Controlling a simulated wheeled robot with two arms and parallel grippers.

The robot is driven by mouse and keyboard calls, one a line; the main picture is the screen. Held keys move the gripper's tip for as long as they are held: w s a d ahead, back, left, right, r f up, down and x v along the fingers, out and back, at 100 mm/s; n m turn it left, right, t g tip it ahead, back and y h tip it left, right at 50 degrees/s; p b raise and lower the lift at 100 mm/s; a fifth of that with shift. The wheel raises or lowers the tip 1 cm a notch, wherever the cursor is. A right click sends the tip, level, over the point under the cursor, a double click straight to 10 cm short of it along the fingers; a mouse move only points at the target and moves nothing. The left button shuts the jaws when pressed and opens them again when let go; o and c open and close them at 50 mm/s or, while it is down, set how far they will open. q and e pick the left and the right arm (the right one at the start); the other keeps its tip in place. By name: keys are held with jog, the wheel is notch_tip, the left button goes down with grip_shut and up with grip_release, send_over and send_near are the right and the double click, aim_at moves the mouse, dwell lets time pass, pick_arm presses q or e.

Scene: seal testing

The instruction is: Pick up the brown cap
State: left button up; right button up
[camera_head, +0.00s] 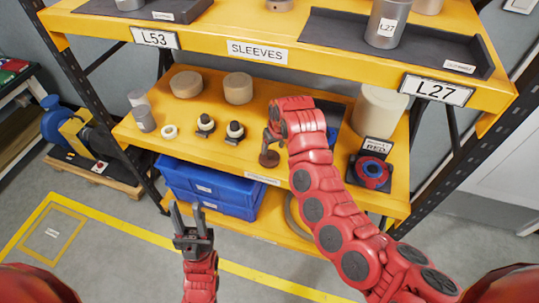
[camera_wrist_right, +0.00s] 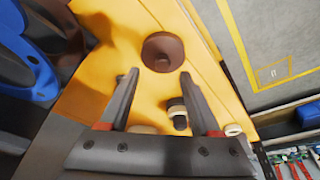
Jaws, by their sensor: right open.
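The brown cap (camera_head: 269,158) sits on the yellow middle shelf (camera_head: 215,150) near its front edge, just below my right gripper (camera_head: 270,136). In the right wrist view the brown cap (camera_wrist_right: 163,52) is round with a darker centre. It lies just beyond and between the fingertips of my right gripper (camera_wrist_right: 160,75), which is open and empty. I cannot tell whether the fingers touch it. My left gripper (camera_head: 187,208) is open and empty, in front of the shelf at lower left.
Two small dark-and-white parts (camera_head: 235,131) and a white ring (camera_head: 169,131) stand left of the cap. A red-and-blue round part (camera_head: 372,173) is at the right. Blue bins (camera_head: 210,188) sit below.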

aim_at(270, 154)
jog(key=shift+f, duration=0.25)
jog(key=p+x, duration=0.1)
jog(key=x, duration=0.3)
jog(key=shift+a+p, duration=0.15)
jog(key=shift+p, duration=0.15)
jog(key=shift+w+f, duration=0.1)
jog(key=shift+f, duration=0.15)
grip_shut()
